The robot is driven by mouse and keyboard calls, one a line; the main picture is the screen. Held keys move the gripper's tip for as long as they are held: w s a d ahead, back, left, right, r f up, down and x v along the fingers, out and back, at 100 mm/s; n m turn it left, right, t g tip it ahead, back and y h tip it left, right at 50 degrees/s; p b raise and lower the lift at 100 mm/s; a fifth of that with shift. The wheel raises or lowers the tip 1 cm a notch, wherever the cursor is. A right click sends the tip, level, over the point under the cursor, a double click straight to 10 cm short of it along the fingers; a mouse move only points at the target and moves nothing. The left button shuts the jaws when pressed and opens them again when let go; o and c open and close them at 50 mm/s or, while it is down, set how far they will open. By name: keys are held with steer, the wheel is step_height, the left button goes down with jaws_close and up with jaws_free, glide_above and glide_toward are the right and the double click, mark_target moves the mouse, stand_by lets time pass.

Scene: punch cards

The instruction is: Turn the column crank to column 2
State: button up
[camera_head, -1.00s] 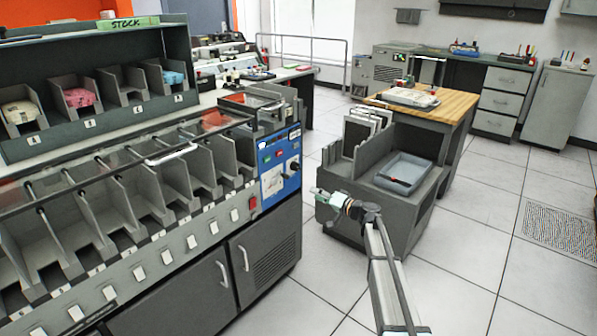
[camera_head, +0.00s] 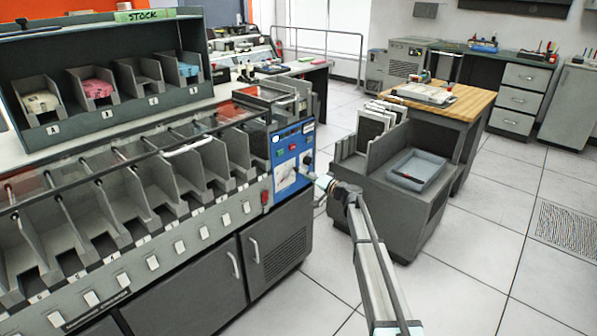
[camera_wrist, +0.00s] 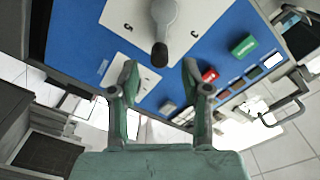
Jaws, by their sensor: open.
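The blue control panel (camera_head: 284,146) is at the right end of the grey card machine. In the wrist view the panel (camera_wrist: 75,35) fills the upper part. The column crank (camera_wrist: 165,20) is a grey lever with a dark knob (camera_wrist: 160,55) over a white plate (camera_wrist: 205,18) with digits, of which 5 and 3 show. I cannot tell exactly which column the crank points to. My gripper (camera_wrist: 158,68) is open, with its two green-grey fingers on either side below the knob; contact is not visible. In the head view my gripper (camera_head: 318,180) is close before the panel.
A green button (camera_wrist: 243,45) and a red button (camera_wrist: 209,74) sit right of the crank in the wrist view. Floor is free at the front right.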

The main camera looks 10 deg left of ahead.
steer(key=shift+x, duration=2.5)
jaws_close()
